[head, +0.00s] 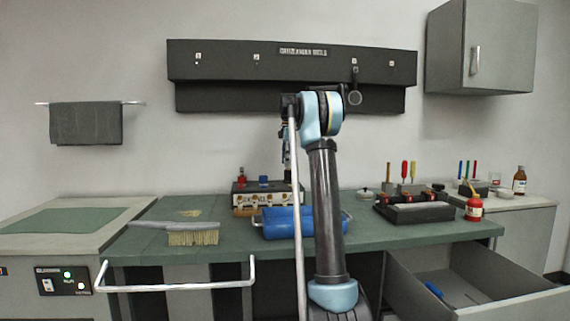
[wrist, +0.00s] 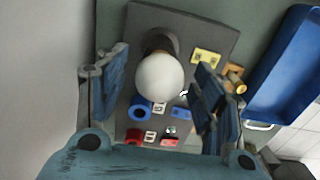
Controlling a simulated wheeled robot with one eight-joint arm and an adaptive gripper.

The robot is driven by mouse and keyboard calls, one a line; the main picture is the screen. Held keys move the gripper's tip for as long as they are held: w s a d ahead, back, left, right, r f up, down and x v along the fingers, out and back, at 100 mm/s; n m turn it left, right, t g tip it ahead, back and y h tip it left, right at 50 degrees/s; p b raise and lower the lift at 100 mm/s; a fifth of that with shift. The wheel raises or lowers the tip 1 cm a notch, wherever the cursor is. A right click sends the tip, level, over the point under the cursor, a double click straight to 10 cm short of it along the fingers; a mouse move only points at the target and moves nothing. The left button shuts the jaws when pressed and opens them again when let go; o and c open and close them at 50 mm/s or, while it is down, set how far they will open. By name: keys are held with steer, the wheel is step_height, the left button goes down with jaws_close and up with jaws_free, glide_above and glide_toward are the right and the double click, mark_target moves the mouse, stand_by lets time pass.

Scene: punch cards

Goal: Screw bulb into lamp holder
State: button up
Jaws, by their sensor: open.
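A round white bulb (wrist: 160,77) is in the middle of the wrist view. It meets a dark round lamp holder (wrist: 161,42) on a grey panel (wrist: 200,32); I cannot tell how far it is seated. My gripper (wrist: 160,64) is open, with one blue finger on each side of the bulb and a visible gap to both. In the head view the panel is the box (head: 267,197) at the back of the green bench. My arm hides the bulb and most of my gripper there.
Blue and red terminals sit on the panel near a yellow label (wrist: 205,57). A blue tray (head: 287,222) stands in front of the box. A brush (head: 190,233) lies left on the bench (head: 360,245). A drawer (head: 470,290) stands open at the lower right.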

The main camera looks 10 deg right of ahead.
steer(key=shift+c, duration=0.3)
steer(key=c, duration=1)
steer(key=m, duration=0.3)
steer(key=shift+m, duration=0.4)
steer(key=m, duration=0.8)
steer(key=shift+w, duration=0.1)
steer(key=shift+m, duration=2.1)
